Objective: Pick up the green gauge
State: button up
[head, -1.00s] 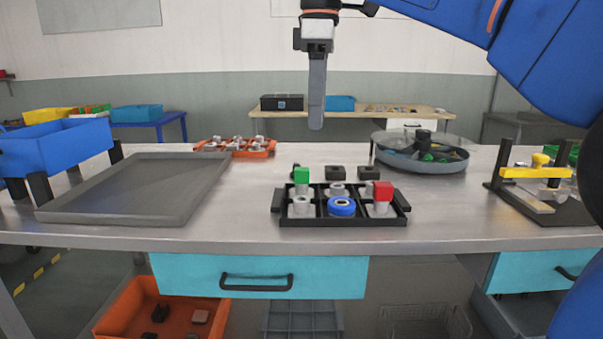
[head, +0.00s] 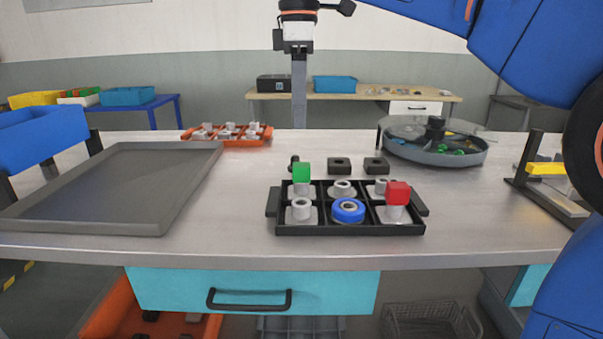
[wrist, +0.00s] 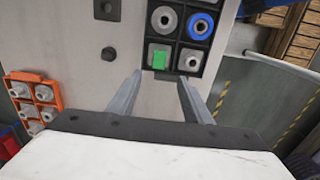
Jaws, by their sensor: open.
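The green gauge (head: 302,172) is a small green block on a grey post in the back left compartment of a black tray (head: 350,229). In the wrist view the green gauge (wrist: 159,60) shows at upper middle, just beyond the fingertips. My gripper (wrist: 160,78) is open and empty, its two fingers apart on either side below the gauge in that picture. In the head view my gripper (head: 299,122) points down above the bench, behind and above the tray, with a gap to the gauge.
The tray also holds a red block (head: 397,193), a blue ring (head: 348,210) and grey posts. Dark blocks (head: 339,165) lie behind it. A grey tray (head: 110,190) is left, an orange rack (head: 227,140) behind, a round bowl (head: 434,157) back right. Bench between is clear.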

send_over(302, 165)
jog(key=f, duration=0.6)
jog(key=shift+a+f, duration=0.2)
jog(key=shift+a, duration=0.05)
jog(key=shift+w+d+f, duration=0.1)
jog(key=shift+f, duration=1.2)
jog(key=shift+d+f, duration=0.1)
jog(key=shift+f, duration=1.15)
jog(key=shift+c, duration=0.3)
grip_shut()
jog(key=shift+r, duration=0.1)
notch_tip(302, 165, up, 10)
